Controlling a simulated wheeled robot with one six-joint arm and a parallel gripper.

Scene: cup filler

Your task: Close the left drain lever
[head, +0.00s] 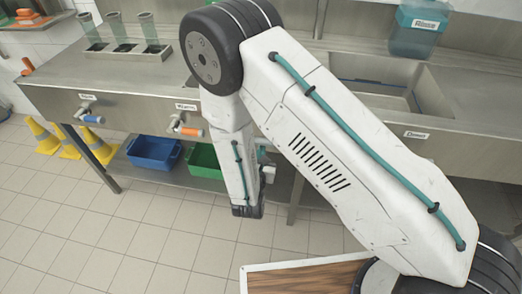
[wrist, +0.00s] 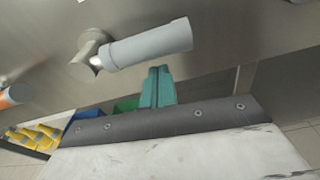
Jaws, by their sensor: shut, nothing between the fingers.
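A lever with a grey cylindrical handle (wrist: 150,45) sticks out from the steel counter front in the wrist view. Its handle points right and slightly up from a round metal mount. The label above it is cut off, so I cannot read whether it is the left drain lever. My gripper (wrist: 158,70), with teal fingers, is shut and empty just below the handle. A narrow gap seems to show between them, but I cannot tell the depth. In the head view my arm hides the fingers and most of the counter front behind them.
A blue-handled lever (head: 92,118) and an orange-handled lever (head: 190,131) are on the counter front to the left. A blue bin (head: 153,152) and a green bin (head: 204,160) stand on the lower shelf. Yellow cones (head: 42,138) stand at far left. The floor in front is clear.

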